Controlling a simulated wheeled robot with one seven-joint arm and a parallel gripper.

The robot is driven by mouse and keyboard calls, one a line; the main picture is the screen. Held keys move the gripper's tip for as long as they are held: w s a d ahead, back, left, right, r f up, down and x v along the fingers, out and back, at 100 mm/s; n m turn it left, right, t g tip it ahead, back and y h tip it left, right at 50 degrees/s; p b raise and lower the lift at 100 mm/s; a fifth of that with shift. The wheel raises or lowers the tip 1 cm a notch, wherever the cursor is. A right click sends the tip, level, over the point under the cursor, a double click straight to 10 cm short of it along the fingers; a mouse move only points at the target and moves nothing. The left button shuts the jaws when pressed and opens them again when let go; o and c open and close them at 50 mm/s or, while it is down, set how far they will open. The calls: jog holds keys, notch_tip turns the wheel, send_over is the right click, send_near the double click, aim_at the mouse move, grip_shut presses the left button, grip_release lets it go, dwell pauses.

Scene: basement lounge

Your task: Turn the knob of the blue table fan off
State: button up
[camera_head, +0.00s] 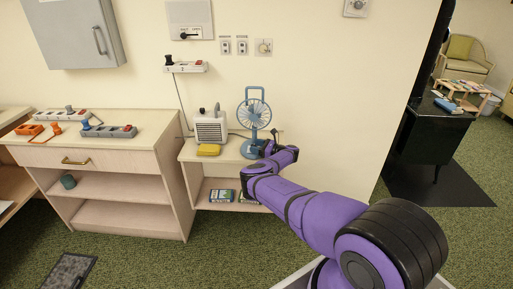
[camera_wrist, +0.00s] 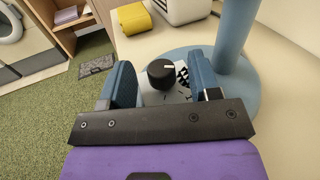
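The blue table fan (camera_head: 253,113) stands on the right part of the low shelf unit, against the wall. In the wrist view its blue base and post (camera_wrist: 236,40) show at the upper right. The black knob (camera_wrist: 162,73) with a white mark sits on a pale labelled plate on the fan's base; the label is partly hidden. My gripper (camera_head: 268,147) is at the front of the fan base. In the wrist view my gripper (camera_wrist: 166,80) is open, its two blue fingers on either side of the knob, with visible gaps. I cannot tell the knob's setting.
A white heater (camera_head: 210,128) and a yellow object (camera_head: 208,150) stand left of the fan. The low shelf (camera_head: 190,160) adjoins a wider cabinet (camera_head: 110,150) with power strips on top. A power strip and switches are on the wall above.

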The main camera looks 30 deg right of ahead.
jog(key=v, duration=1)
jog(key=shift+s+d, duration=0.3)
jog(key=shift+c, duration=0.2)
